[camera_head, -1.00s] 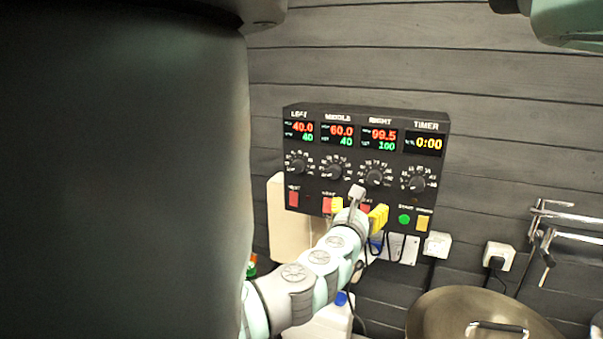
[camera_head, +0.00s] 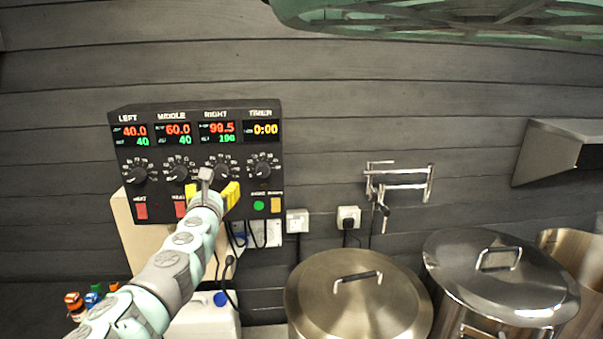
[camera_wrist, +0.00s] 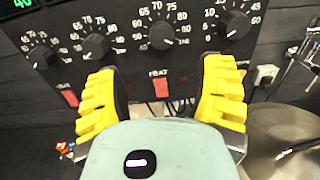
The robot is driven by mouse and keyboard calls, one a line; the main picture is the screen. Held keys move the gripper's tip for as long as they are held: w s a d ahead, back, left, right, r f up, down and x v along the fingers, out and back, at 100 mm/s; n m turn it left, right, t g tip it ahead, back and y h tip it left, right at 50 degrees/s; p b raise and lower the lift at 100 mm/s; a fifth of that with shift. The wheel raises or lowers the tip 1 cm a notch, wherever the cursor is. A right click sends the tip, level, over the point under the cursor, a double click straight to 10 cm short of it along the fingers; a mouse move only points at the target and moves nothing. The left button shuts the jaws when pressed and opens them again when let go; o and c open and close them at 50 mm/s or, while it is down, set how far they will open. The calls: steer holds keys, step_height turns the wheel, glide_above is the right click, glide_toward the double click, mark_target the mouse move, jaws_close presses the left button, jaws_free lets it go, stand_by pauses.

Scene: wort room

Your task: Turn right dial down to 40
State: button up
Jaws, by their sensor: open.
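A black control panel (camera_head: 195,113) on the plank wall carries displays and dials for left, middle, right and timer. The right dial (camera_head: 220,172) is a black knob, partly behind my gripper in the head view; it also shows in the wrist view (camera_wrist: 162,36). The right display (camera_head: 217,132) reads 99.5 in red and 100 in green. My gripper (camera_head: 213,192), with yellow fingers, is in front of the panel's lower part. In the wrist view its fingers (camera_wrist: 160,88) are open and empty, spread below the right dial, with a red heat switch (camera_wrist: 159,87) between them.
The timer dial (camera_head: 263,167) and middle dial (camera_head: 179,172) flank the right dial closely. A lidded pot (camera_head: 315,290) and a second pot (camera_head: 455,255) stand to the right. Cables and sockets (camera_head: 297,221) lie below the panel. A white jug (camera_head: 215,325) stands under my arm.

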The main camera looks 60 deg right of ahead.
mark_target(220, 175)
steer(key=b+x, duration=0.1)
steer(key=x, duration=0.3)
steer(key=shift+w+d+f+b, duration=0.1)
steer(key=shift+w+d+b, duration=0.15)
steer(key=shift+d+b, duration=0.1)
steer(key=shift+w+d+f+b, duration=0.2)
steer(key=shift+w+d+b, duration=0.1)
steer(key=shift+w, duration=0.15)
steer(key=shift+b+x, duration=0.5)
steer(key=shift+x, duration=0.25)
steer(key=shift+w+d+f+b, duration=0.15)
steer(key=shift+w+d+b, duration=0.25)
steer(key=shift+d+b, duration=0.1)
steer(key=shift+w+d+r+b, duration=0.25)
steer(key=shift+d+r+b, duration=0.15)
steer(key=shift+d, duration=0.15)
jaws_close()
